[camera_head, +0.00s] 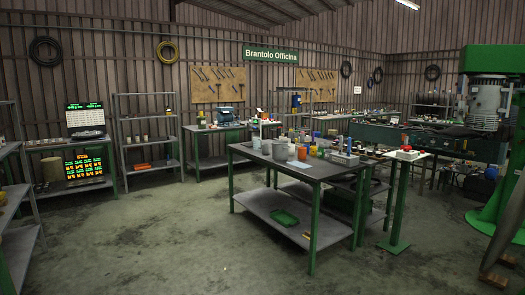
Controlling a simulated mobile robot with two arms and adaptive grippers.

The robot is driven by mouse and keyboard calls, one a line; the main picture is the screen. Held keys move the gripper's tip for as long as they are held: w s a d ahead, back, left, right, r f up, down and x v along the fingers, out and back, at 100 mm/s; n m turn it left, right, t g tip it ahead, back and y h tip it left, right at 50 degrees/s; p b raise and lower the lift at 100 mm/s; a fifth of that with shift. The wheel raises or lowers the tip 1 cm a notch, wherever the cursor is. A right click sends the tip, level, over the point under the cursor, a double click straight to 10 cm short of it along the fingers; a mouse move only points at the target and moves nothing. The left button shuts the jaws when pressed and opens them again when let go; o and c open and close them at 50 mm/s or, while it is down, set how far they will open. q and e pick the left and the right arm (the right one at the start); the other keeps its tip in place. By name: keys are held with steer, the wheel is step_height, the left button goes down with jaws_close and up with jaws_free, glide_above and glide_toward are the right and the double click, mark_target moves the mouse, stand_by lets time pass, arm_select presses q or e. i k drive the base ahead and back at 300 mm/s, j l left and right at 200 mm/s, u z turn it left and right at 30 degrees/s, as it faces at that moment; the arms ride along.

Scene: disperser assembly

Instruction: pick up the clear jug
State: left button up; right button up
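I cannot make out a clear jug for certain; the vessels in view are small and far off. Neither of my grippers is in view.
The bench's lower shelf holds a green tray (284,217). A pedestal with a red button (406,149) stands to its right, near a large green machine (487,100). Shelves (148,135) and another bench (215,127) line the back. The concrete floor (165,235) at front left is clear.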

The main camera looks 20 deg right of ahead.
mark_target(257, 143)
steer(key=i+z, duration=0.1)
steer(key=i, duration=5.45)
steer(key=i+z, duration=0.2)
steer(key=i, duration=0.25)
steer(key=i+j+z, duration=0.15)
steer(key=i, duration=0.25)
steer(key=i+j+z, duration=0.2)
steer(key=i, duration=0.25)
steer(key=i+j+z, duration=0.2)
steer(key=i, duration=0.2)
steer(key=i+l, duration=0.05)
steer(key=l, duration=0.05)
